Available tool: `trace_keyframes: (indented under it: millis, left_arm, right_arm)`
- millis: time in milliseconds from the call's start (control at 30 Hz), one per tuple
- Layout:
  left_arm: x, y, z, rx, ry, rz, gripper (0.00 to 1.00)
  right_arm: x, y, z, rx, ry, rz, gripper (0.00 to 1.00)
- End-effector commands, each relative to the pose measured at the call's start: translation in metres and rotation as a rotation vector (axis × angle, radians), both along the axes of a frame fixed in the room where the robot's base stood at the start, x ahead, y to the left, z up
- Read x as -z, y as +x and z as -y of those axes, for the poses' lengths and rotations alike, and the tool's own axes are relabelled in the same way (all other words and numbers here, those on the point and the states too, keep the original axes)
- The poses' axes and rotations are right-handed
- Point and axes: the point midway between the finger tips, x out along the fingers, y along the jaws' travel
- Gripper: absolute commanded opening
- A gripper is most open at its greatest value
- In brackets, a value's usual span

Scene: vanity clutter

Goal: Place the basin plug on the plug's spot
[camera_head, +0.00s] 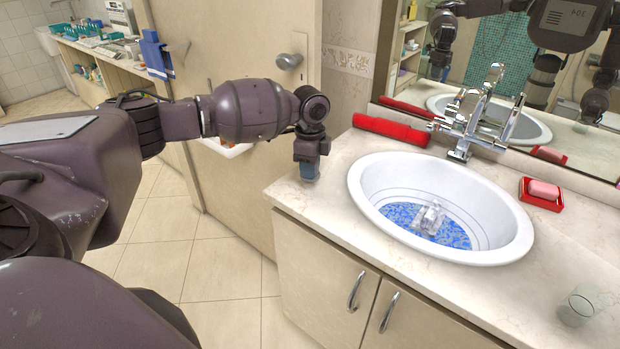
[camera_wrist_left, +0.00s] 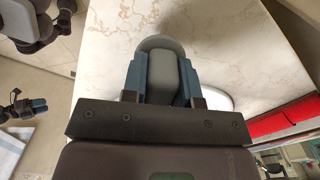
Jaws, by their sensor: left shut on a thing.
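My left gripper (camera_head: 309,168) is low over the left end of the counter, left of the white basin. In the left wrist view, its two blue fingers (camera_wrist_left: 161,80) are shut on a grey, rounded piece, the basin plug (camera_wrist_left: 162,68), with a wider round grey rim beyond the fingertips. The frames do not show clearly whether the plug touches the counter. I cannot make out a marked plug's spot. A small dark part with blue fingers at the left of the wrist view looks like my right gripper (camera_wrist_left: 30,107); its opening is unclear.
The basin (camera_head: 372,195) holds a clear object (camera_head: 430,216) on a blue patterned bottom. A red rolled towel (camera_head: 391,130) lies behind it, near the chrome tap (camera_head: 465,135). A red soap dish (camera_head: 541,195) and a glass (camera_head: 580,306) stand right. The counter's front left is bare.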

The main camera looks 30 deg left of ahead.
Motion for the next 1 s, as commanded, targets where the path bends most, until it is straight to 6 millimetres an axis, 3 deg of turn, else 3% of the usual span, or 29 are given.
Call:
trace_keyframes:
  millis: [200,633,667,800,1000]
  left_arm:
    - [0.035,0.000,0.000,0.001,0.000,-0.002,0.03]
    - [0.041,0.000,0.000,0.001,0.000,-0.001,0.03]
    - [0.041,0.000,0.000,0.001,0.001,-0.001,0.32]
    - [0.041,0.000,0.000,0.001,0.001,-0.001,0.53]
    - [0.041,0.000,0.000,0.001,0.001,-0.001,0.53]
  right_arm:
    - [0.004,-0.001,0.000,0.000,0.000,-0.003,0.53]
    - [-0.001,0.008,-0.001,-0.005,0.000,0.014,0.53]
    - [-0.001,0.009,-0.001,-0.005,0.000,0.014,0.53]
    - [-0.001,0.008,-0.001,-0.005,0.000,0.014,0.53]
    - [0.001,0.006,-0.001,-0.004,0.000,0.009,0.53]
